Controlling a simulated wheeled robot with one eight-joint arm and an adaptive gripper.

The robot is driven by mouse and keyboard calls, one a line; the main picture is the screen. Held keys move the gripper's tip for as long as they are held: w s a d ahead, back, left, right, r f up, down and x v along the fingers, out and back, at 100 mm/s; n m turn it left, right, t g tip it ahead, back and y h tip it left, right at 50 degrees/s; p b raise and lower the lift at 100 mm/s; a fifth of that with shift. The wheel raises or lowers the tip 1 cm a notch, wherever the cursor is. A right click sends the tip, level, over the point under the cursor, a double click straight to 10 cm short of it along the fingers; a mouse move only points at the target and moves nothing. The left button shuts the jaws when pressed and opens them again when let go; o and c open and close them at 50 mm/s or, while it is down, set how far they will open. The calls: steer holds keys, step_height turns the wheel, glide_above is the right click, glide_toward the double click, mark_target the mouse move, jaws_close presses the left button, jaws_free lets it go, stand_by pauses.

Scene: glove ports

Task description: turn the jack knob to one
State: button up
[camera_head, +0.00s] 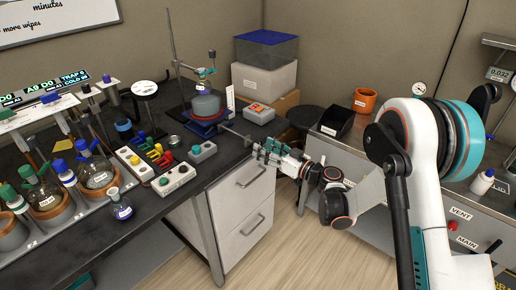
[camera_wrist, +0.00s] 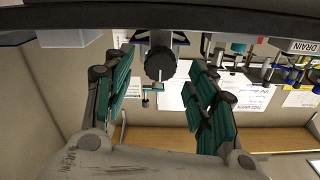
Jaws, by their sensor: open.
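The lab jack (camera_head: 209,128) has blue plates and stands near the bench's front edge, below a round grey vessel (camera_head: 206,104). A thin rod (camera_head: 233,132) runs from it toward my gripper (camera_head: 264,151). In the wrist view the dark round jack knob (camera_wrist: 160,63) sits on a pale shaft. My gripper (camera_wrist: 160,70) is open, with teal-padded fingers on either side of the knob. Visible gaps separate the knob from both fingers. No number or pointer mark is readable on it, so I cannot tell its setting. In the head view the knob is hard to make out beside the fingers.
A grey box with a red top (camera_head: 259,113) stands right of the jack. A small grey control box (camera_head: 203,151) is in front of it. Flasks and racks crowd the left bench. A black bin (camera_head: 336,121) and orange pot (camera_head: 364,100) are on the right bench. Floor between benches is clear.

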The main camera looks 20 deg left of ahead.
steer(key=shift+b+x, duration=0.4)
steer(key=shift+x, duration=1.6)
steer(key=shift+c, duration=0.3)
steer(key=c, duration=1)
